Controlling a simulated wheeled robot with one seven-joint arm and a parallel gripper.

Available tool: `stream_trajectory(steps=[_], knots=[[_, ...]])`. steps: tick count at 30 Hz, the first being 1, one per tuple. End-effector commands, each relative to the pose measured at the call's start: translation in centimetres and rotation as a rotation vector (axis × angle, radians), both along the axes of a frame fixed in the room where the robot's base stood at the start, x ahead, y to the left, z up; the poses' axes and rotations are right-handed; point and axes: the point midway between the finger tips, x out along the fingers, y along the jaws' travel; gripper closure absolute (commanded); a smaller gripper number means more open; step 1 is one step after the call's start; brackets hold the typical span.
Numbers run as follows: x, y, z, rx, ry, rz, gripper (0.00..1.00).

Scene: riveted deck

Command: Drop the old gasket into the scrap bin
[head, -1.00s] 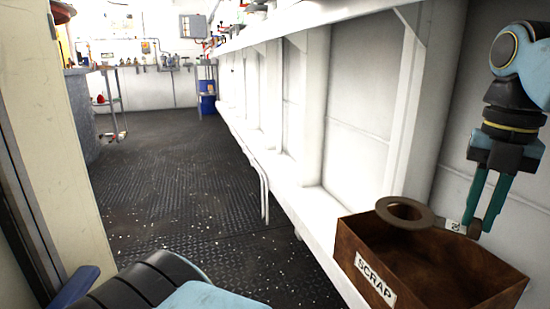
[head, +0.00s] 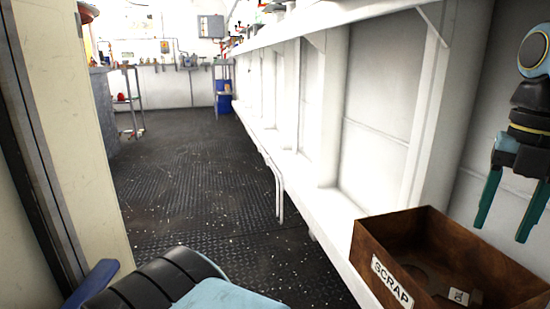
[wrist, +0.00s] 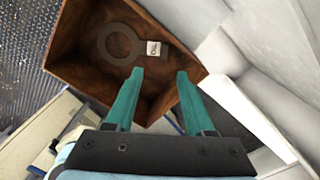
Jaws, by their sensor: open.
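The scrap bin (head: 398,262) is an open rusty brown box with a white SCRAP label, at the lower right of the head view. In the wrist view the bin (wrist: 78,30) fills the upper middle. The old gasket (wrist: 104,48), a dark flat ring with a small white tag (wrist: 153,48), lies inside on the bin's floor. In the head view the near wall partly hides it, and the tag (head: 459,297) shows. My gripper (head: 501,232) is open and empty, above the bin; its teal fingers also show in the wrist view (wrist: 160,72), apart from the gasket.
The bin stands against a white ribbed wall with a long ledge (head: 340,203). Dark studded deck floor (head: 190,180) lies clear to the left. A cream panel (head: 75,150) stands at the near left. A blue drum (head: 223,100) is at the far end.

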Motion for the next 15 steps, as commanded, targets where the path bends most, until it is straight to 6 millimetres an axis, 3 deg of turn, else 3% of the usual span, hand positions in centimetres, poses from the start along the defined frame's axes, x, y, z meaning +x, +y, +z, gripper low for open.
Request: stream_trajectory(steps=[15], knots=[[-0.1,-0.1,7.1,-0.002,-0.001,-0.001,0.46]])
